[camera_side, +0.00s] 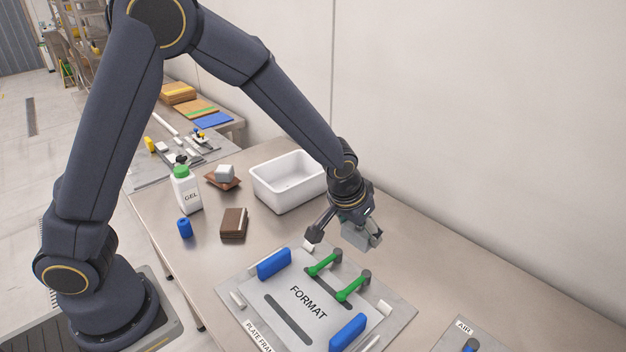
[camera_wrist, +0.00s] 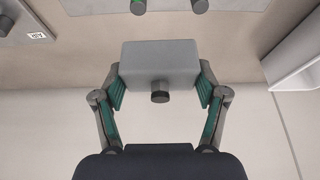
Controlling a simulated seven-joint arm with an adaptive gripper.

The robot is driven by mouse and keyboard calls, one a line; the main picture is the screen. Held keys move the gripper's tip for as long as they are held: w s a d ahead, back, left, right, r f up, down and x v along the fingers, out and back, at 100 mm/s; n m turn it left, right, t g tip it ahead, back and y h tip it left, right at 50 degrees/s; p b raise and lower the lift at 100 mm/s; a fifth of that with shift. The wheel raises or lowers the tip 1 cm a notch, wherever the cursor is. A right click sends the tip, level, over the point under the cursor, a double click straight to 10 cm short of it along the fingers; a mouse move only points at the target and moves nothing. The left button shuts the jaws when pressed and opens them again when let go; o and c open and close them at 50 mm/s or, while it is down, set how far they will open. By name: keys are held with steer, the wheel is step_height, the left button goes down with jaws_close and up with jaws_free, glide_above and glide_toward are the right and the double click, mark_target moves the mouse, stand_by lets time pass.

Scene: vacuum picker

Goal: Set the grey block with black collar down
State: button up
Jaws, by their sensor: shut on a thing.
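My gripper (camera_side: 353,222) is shut on the grey block with black collar (camera_side: 357,236), which hangs above the metal table behind the FORMAT plate. In the wrist view, my gripper's two green-padded fingers (camera_wrist: 160,88) press the left and right ends of the grey block (camera_wrist: 158,58). Its short black collar (camera_wrist: 160,97) sticks out from the side facing the camera. The block looks level between the fingers. In the side view it is partly covered by my gripper, and its exact height above the table cannot be told.
The FORMAT plate (camera_side: 308,302) bears blue handles (camera_side: 274,263) and green levers (camera_side: 354,287) close to the block. A white bin (camera_side: 288,181) stands left of my gripper. A gel bottle (camera_side: 186,190), brown box (camera_side: 233,223) and blue cylinder (camera_side: 184,227) stand farther left. The AIR plate (camera_side: 455,338) lies right.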

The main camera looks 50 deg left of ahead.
steer(key=w+a+n+y, duration=0.15)
steer(key=a+n, duration=0.25)
steer(key=a, duration=1.3)
steer(key=w+f, duration=0.3)
steer(key=w, duration=0.1)
steer(key=w+a+f, duration=0.1)
steer(key=w+f, duration=0.1)
steer(key=w, duration=0.2)
steer(key=w+f, duration=0.3)
steer(key=w, duration=0.1)
steer(key=shift+w+a+f, duration=0.2)
steer(key=shift+a+f, duration=0.15)
steer(key=shift+w+f, duration=0.35)
steer(key=shift+f, duration=1.6)
steer(key=shift+f, duration=0.2)
steer(key=o, duration=1.2)
